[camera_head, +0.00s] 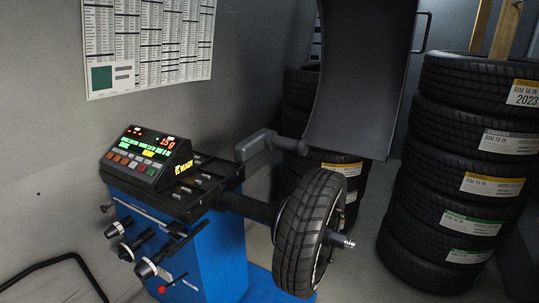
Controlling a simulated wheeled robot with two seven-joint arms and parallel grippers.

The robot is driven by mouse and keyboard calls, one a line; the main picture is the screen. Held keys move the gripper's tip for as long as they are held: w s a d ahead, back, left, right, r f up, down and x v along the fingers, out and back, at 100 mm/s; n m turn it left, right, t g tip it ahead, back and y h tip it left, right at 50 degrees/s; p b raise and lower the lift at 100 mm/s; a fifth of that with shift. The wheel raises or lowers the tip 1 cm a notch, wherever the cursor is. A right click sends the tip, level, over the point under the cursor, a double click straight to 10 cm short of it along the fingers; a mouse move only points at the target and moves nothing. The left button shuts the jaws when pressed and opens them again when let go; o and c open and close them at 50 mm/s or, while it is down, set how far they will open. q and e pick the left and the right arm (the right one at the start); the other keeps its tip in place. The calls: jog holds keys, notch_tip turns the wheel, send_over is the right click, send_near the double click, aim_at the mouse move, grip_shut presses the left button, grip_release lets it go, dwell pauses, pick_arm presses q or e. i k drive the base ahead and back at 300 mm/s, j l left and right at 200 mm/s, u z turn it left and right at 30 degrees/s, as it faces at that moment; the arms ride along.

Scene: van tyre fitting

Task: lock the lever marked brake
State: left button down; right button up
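A blue wheel balancing machine (217,245) stands left of the middle. A small lever with a red knob (162,289) sticks out low on its front, near the bottom edge of the picture. I cannot read a brake marking on it, and cannot tell whether it is locked. A tyre on a wheel (303,228) is mounted upright on the machine's shaft, with a threaded end (341,241) showing at the right. Neither of my grippers shows in the head view.
Black cones with silver fronts (146,268) hang above the red knob. A lit control panel (149,157) sits on top. A dark curved hood (362,75) rises behind the wheel. Tyres are stacked at the right (452,212) and behind the wheel. A black bent tube (52,262) is at lower left.

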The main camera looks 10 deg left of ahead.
aim_at(162, 289)
jog(key=u, duration=1.2)
jog(key=i+j+z, duration=0.1)
jog(key=i+z, duration=0.2)
jog(key=i, duration=0.25)
jog(key=i+j+z, duration=0.3)
jog(key=i, duration=0.25)
jog(key=l, duration=0.1)
